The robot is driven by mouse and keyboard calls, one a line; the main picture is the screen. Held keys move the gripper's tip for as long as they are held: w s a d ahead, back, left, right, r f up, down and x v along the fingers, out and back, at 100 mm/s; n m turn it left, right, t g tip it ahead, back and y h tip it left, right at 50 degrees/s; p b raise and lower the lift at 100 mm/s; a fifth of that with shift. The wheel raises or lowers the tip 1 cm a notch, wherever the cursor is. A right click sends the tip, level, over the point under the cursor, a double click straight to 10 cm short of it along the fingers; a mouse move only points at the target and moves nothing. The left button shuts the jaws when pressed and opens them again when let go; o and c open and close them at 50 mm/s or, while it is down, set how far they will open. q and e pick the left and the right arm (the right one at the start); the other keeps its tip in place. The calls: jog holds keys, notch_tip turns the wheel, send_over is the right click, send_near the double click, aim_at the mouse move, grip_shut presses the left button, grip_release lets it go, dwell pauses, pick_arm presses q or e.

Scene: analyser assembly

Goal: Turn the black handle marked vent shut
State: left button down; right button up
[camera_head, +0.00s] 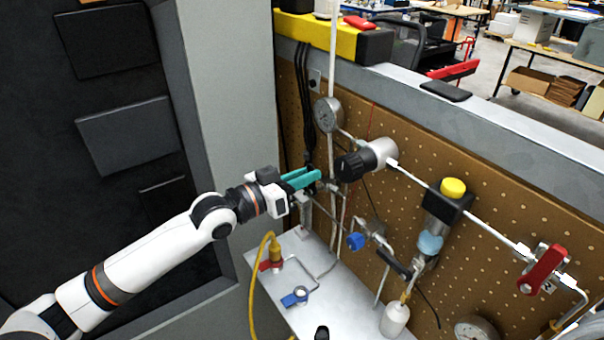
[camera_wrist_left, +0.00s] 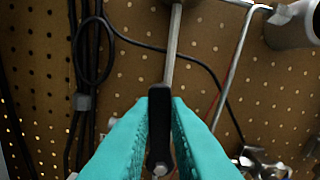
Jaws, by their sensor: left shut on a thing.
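My left gripper (camera_head: 303,180) has teal fingers and reaches in from the left to the pipework in front of the pegboard. In the left wrist view, its fingers (camera_wrist_left: 160,135) are shut on a black handle (camera_wrist_left: 159,128), one on each side. The handle stands lengthwise in that picture, in line with the grey tube (camera_wrist_left: 174,50) above it. In the head view the fingers mostly hide this handle. No vent marking is readable. Another black lever (camera_head: 393,263) sits lower right. My right gripper is not in view.
A gauge (camera_head: 328,114) and a black regulator knob (camera_head: 350,167) are close to the left gripper. A blue knob (camera_head: 356,241) and red lever (camera_head: 543,268) are further right. A metal shelf (camera_head: 335,310) lies below, with a yellow hose (camera_head: 254,290). Black cables (camera_wrist_left: 78,80) hang left of the handle.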

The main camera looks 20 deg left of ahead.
pick_arm(q)
jog(key=shift+s+d+m, duration=0.25)
jog(key=shift+d+m, duration=0.05)
jog(key=shift+m, duration=0.8)
jog(key=c, duration=1.4)
grip_release()
jog(key=shift+s, duration=0.1)
jog(key=b+v, duration=0.2)
jog(key=v, duration=1)
jog(key=shift+b, duration=0.3)
